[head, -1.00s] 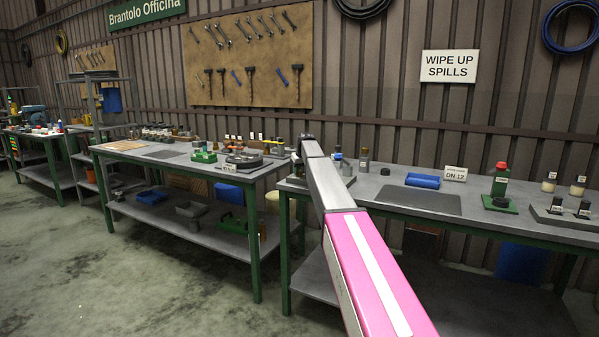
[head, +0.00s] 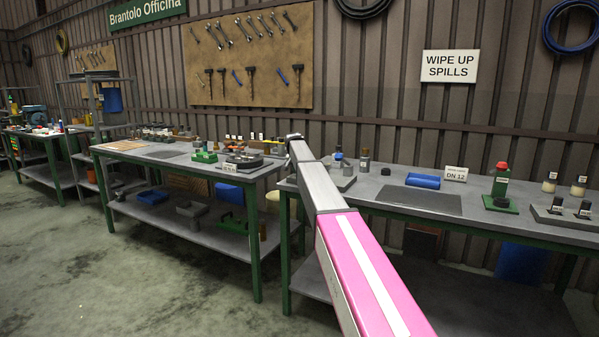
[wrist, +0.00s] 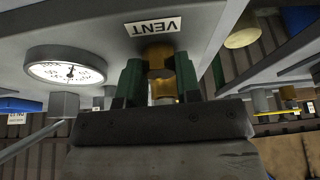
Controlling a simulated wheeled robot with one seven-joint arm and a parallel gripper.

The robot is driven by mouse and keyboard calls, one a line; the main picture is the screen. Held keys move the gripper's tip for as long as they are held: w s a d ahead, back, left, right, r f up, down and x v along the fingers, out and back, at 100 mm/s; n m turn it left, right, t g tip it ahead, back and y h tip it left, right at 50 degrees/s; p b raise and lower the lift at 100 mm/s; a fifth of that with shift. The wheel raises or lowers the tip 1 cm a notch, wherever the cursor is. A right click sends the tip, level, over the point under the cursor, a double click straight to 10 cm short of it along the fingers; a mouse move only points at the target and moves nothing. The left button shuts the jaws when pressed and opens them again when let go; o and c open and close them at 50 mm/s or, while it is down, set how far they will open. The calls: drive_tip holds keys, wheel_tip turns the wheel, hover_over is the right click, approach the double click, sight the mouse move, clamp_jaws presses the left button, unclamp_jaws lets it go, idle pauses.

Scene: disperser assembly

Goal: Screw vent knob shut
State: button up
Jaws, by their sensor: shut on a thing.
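In the wrist view, which looks upside down, a brass vent knob (wrist: 158,67) sits between the two green fingers of my gripper (wrist: 159,76). The gripper is shut on it, one finger on each side. A white label reading VENT (wrist: 153,27) is on the grey surface beside the knob. How far the knob is turned cannot be told. In the head view my arm reaches towards the gap between the two benches, and the gripper and knob are not clearly visible there.
A round white pressure gauge (wrist: 65,65) stands close to my gripper on the left of the wrist view.

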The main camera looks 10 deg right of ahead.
drive_tip(key=shift+m+g+h, duration=0.3)
drive_tip(key=shift+m+h, duration=0.1)
drive_tip(key=shift+m, duration=0.7)
drive_tip(key=o, duration=0.9)
drive_tip(key=v, duration=1)
drive_tip(key=shift+a+r, duration=0.15)
drive_tip(key=shift+r, duration=0.25)
